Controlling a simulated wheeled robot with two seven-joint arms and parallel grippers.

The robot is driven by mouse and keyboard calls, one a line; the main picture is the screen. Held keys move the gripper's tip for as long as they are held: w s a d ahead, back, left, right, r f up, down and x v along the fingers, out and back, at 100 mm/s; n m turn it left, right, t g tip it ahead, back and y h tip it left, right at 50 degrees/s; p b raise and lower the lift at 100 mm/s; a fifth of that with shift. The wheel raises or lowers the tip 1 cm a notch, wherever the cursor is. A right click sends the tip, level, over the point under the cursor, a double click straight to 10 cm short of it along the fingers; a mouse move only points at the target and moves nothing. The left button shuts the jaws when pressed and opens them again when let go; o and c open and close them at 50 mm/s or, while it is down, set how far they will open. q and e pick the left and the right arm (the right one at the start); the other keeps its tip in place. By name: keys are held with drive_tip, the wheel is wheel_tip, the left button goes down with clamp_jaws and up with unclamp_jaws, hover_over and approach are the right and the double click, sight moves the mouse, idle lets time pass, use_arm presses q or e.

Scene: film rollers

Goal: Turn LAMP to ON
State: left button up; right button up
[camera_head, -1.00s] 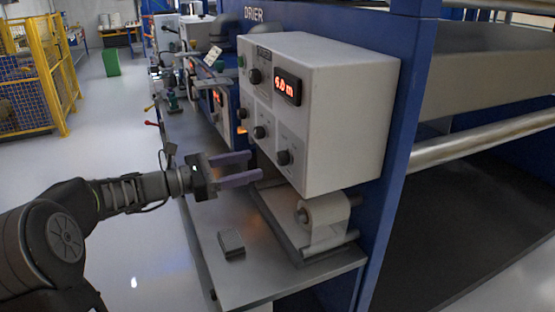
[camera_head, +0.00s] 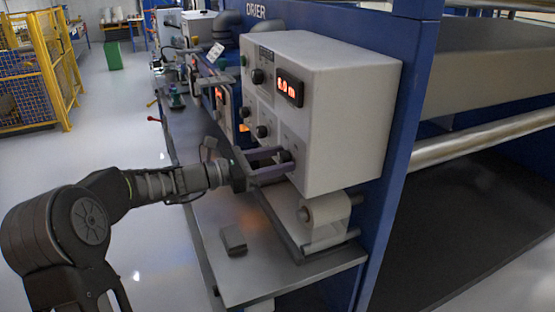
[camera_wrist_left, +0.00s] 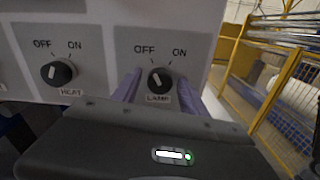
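The LAMP knob (camera_wrist_left: 159,80) is a round black dial with a white mark, under the OFF and ON labels in the left wrist view. Its mark seems to lean towards OFF, though part of the knob is dark. In the head view the LAMP knob (camera_head: 286,156) is on the lower part of the light grey control box (camera_head: 345,110). My left gripper (camera_head: 286,160) is at the panel with its purple fingers parted. In the left wrist view the fingers of my left gripper (camera_wrist_left: 158,82) stand on either side of the knob, with gaps visible. My right gripper is not in view.
The HEAT knob (camera_wrist_left: 59,72) is left of LAMP, its mark towards OFF. The box's display (camera_head: 289,87) glows red. A film roll (camera_head: 325,209) sits below the box, and a small grey block (camera_head: 233,240) lies on the metal bench (camera_head: 225,275).

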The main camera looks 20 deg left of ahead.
use_arm(q)
clamp_jaws()
idle(0.3)
drive_tip(key=shift+f+m+b, duration=0.2)
drive_tip(key=shift+m+b, duration=0.3)
drive_tip(key=shift+b, duration=0.55)
drive_tip(key=m+b, duration=0.8)
drive_tip(key=b, duration=0.5)
drive_tip(key=shift+f+m+b, duration=0.15)
drive_tip(key=shift+m+b, duration=0.25)
drive_tip(key=shift+r+m+b, duration=0.3)
drive_tip(key=shift+m+b, duration=0.9)
drive_tip(key=shift+b, duration=0.05)
drive_tip(key=shift+o, duration=0.7)
unclamp_jaws()
